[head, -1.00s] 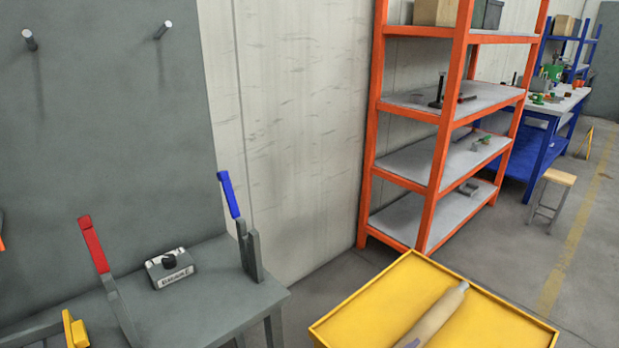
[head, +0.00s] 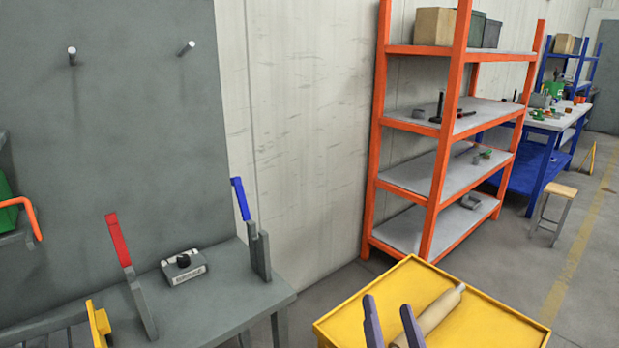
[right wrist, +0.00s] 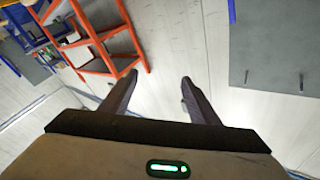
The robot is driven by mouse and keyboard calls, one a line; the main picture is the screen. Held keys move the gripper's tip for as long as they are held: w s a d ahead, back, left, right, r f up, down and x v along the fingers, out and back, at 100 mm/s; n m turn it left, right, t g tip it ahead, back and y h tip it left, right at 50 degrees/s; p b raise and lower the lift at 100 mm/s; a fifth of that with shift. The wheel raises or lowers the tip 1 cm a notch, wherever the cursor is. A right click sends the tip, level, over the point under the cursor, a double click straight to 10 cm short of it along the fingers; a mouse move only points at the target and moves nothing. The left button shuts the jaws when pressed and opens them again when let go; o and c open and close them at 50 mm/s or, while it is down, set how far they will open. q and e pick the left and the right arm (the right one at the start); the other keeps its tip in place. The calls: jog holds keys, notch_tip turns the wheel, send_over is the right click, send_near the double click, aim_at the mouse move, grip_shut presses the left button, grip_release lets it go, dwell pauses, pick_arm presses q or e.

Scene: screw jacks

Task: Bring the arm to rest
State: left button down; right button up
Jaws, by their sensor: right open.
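My right gripper (head: 391,312) shows at the bottom of the head view, its two purple fingers pointing up and spread apart. It appears in front of the yellow tray top. In the right wrist view the same gripper (right wrist: 156,84) is open, with nothing between its dark fingers. My left gripper is in neither view.
A yellow tray top (head: 345,322) bears a beige cylinder (head: 440,308).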

jog(key=s+a+n+g+y, duration=0.2)
jog(key=s+a+n+y, duration=0.3)
jog(key=a+n+y, duration=0.15)
jog(key=s+a+f+n+g+y, duration=0.1)
jog(key=s+f+n+g, duration=0.3)
jog(key=s+f+g, duration=0.35)
jog(key=s+d+f+m+g+h, duration=0.25)
jog(key=s+d+f+h, duration=0.2)
jog(key=s+d, duration=0.3)
jog(key=s+d+f+m+g+h, duration=0.1)
jog(key=s+d+f+g+h, duration=0.3)
jog(key=s+d, duration=0.35)
jog(key=w+a+f+t+y, duration=0.1)
jog(key=w+a+f+t, duration=0.1)
jog(key=f, duration=0.4)
jog(key=w+a+f+t+y, duration=0.1)
jog(key=w+a+f+t, duration=0.1)
jog(key=f, duration=0.5)
jog(key=shift+a+y, duration=0.15)
jog(key=shift+y, duration=0.25)
